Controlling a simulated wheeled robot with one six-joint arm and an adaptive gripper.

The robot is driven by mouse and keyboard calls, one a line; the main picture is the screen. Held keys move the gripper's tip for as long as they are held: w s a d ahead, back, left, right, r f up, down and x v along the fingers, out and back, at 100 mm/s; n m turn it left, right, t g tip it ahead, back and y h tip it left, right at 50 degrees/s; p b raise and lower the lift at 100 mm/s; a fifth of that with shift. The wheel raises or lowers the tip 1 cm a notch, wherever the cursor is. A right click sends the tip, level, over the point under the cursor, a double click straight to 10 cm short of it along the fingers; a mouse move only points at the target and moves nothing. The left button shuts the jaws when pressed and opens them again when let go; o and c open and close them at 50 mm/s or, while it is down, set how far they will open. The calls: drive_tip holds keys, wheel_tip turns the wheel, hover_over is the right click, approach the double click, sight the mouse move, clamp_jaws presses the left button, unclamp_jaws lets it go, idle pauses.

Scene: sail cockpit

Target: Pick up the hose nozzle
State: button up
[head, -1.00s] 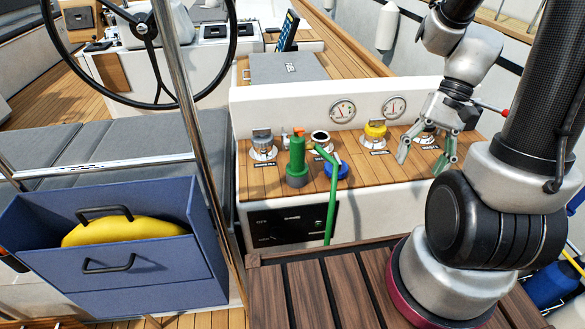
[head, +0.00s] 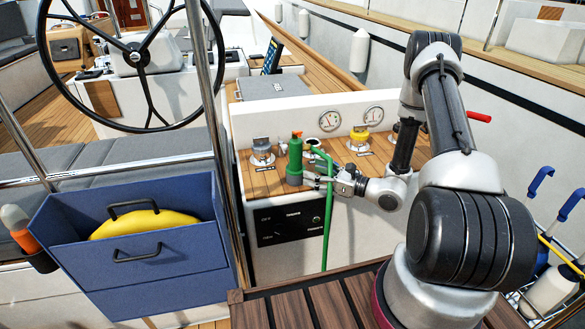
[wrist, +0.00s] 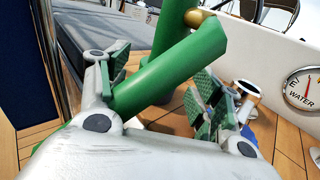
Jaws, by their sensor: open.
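The green hose nozzle (head: 294,162) stands upright on the wooden top of the white console, with an orange bit at its top. A green hose (head: 328,215) arches beside it and hangs down the console front. My gripper (head: 316,181) is open just right of the nozzle's lower part, with its fingers pointing left toward it. In the wrist view thick green parts (wrist: 168,72) cross between and beyond my open fingers (wrist: 160,88). I cannot tell whether the fingers touch them.
Deck caps stand close by: a chrome one (head: 262,152) to the left and a yellow one (head: 360,136) to the right. Gauges (head: 330,121) are on the upright panel behind. A blue bin (head: 140,255) holding something yellow and a steel post (head: 213,110) stand left.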

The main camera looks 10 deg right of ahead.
sight(295, 160)
drive_tip(key=shift+t, duration=0.3)
drive_tip(key=w+a, duration=0.1)
drive_tip(key=w+a+r, duration=0.1)
drive_tip(key=w+a, duration=0.2)
drive_tip(key=w, duration=0.1)
drive_tip(key=shift+w+a+r, duration=0.15)
drive_tip(key=shift+a+r, duration=0.25)
drive_tip(key=shift+w+a, duration=0.25)
drive_tip(key=shift+w, duration=0.15)
clamp_jaws()
wheel_tip(295, 160, up, 13)
idle(0.3)
